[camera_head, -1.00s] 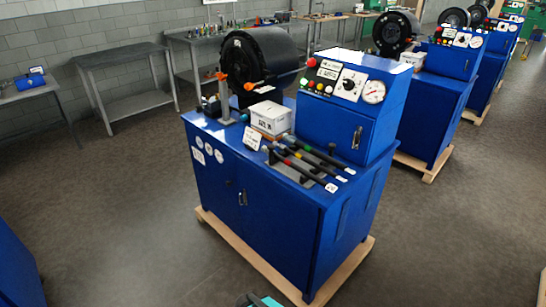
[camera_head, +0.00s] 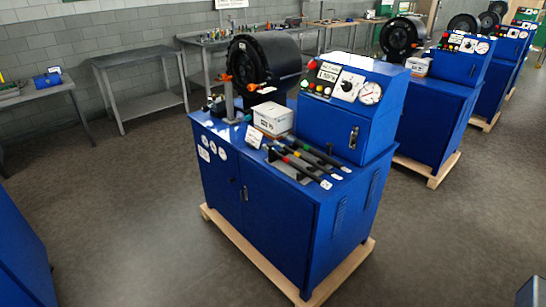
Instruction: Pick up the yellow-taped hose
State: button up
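Several black hoses (camera_head: 305,165) lie side by side on a small rack on top of the nearest blue crimper cabinet (camera_head: 262,225), close to its front edge. They carry small coloured tape bands toward their left ends and white tags at their right ends. A yellowish band shows among them, but the bands are too small to tell surely which hose is the yellow-taped one. My gripper is not in view.
A white box (camera_head: 272,120) stands behind the hoses, and the blue control console (camera_head: 350,110) rises to their right. A black crimper head (camera_head: 265,62) is at the back. The cabinet stands on a wooden pallet (camera_head: 262,268). Open floor (camera_head: 130,220) lies to the left.

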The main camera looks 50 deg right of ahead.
aim_at(301, 157)
jog(key=u, duration=0.55)
jog(key=k, duration=0.3)
jog(key=u, duration=1.95)
jog(key=k, duration=1.6)
jog(key=z, duration=0.55)
